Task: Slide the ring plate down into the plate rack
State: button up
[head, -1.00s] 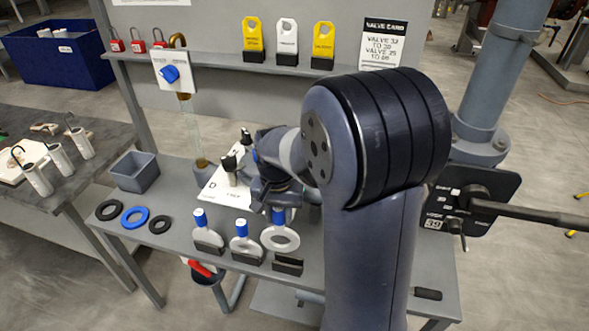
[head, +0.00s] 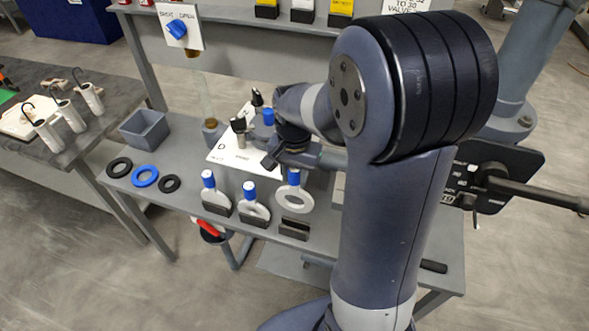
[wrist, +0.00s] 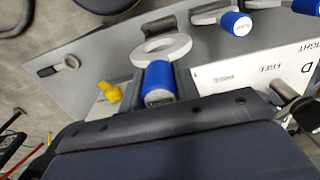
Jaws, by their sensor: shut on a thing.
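The ring plate (head: 282,201) is a pale ring with a wide hole and a blue grip on top. My gripper (wrist: 160,82) is shut on its blue grip, and the ring (wrist: 176,46) extends beyond the fingers in the wrist view. The plate rack shows as dark slotted blocks; the right-hand block (head: 295,229) is empty. The ring appears upright, just above and slightly behind this block in the head view. A narrow gap seems to show between them, but exact alignment is unclear. My arm partly hides the gripper in the head view.
Two other blue-gripped plates (head: 215,197) (head: 254,209) stand in the blocks to the left. Black and blue rings (head: 144,176) and a grey bin (head: 144,129) lie further left. A white labelled board (head: 228,155) with dark-topped pegs is behind.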

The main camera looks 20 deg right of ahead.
aim_at(294, 207)
jog(key=shift+f+b, duration=4.45)
jog(key=shift+f, duration=1.5)
jog(key=o, duration=1.2)
notch_tip(294, 207, up, 11)
jog(key=shift+f, duration=0.1)
jog(key=shift+f, duration=0.15)
